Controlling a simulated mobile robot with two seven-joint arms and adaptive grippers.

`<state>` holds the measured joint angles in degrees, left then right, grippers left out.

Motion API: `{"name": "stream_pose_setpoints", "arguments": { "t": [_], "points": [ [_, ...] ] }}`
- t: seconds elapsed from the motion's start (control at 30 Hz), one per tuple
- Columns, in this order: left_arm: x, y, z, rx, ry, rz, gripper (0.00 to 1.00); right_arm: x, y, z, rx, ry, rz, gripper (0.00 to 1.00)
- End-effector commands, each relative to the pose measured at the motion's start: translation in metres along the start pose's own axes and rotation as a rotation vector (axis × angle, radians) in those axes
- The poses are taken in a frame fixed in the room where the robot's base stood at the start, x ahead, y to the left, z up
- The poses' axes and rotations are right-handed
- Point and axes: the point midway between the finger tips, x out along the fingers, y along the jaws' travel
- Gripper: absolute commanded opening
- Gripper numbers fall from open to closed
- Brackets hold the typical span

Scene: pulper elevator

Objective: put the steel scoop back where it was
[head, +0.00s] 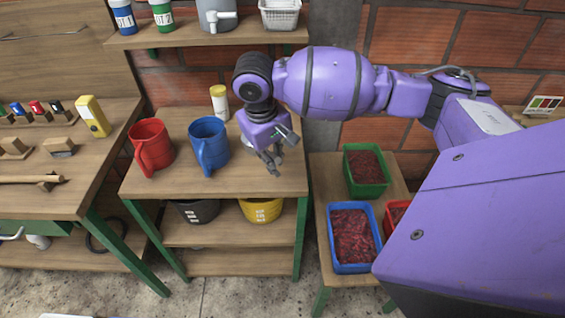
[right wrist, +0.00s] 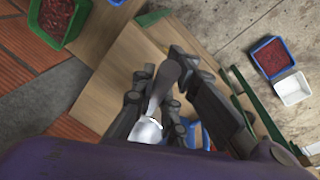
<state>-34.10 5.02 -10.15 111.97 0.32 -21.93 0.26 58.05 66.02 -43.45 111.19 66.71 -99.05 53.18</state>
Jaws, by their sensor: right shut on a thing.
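The steel scoop (right wrist: 147,130) shows in the right wrist view as a shiny bowl with a grey handle, between the fingers of my right gripper (right wrist: 165,105). The gripper is shut on it, and the fingers hide part of it. In the head view my right gripper (head: 271,160) points down over the right part of the middle wooden table (head: 240,181). Whether the scoop touches the tabletop I cannot tell. My left gripper is not in view.
A blue jug (head: 209,146) and a red jug (head: 152,147) stand left of the gripper, with a white yellow-topped bottle (head: 219,103) behind. Green (head: 366,170) and blue (head: 353,238) crates of red material stand on a lower table to the right. The table's front is clear.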

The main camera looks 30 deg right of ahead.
Motion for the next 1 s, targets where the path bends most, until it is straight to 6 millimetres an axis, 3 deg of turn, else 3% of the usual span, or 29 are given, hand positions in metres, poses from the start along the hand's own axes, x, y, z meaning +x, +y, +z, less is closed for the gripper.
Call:
{"name": "stream_pose_setpoints", "arguments": {
  "t": [0.13, 0.37, 0.63, 0.83, 1.0],
  "points": [
    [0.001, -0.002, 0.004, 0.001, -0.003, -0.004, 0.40, 0.025, 0.029, -0.020, 0.005, -0.003, 0.003, 0.00],
    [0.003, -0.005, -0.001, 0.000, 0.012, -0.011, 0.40, 0.068, 0.045, -0.034, 0.001, -0.002, 0.001, 0.00],
    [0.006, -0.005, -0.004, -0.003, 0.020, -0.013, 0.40, 0.084, 0.052, -0.041, 0.000, 0.001, 0.000, 0.00],
    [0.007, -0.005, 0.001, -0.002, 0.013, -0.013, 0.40, 0.114, 0.049, -0.040, -0.002, -0.001, -0.001, 0.00],
    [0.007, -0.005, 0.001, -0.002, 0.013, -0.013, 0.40, 0.116, 0.049, -0.041, -0.001, 0.004, 0.000, 0.00]
  ]
}}
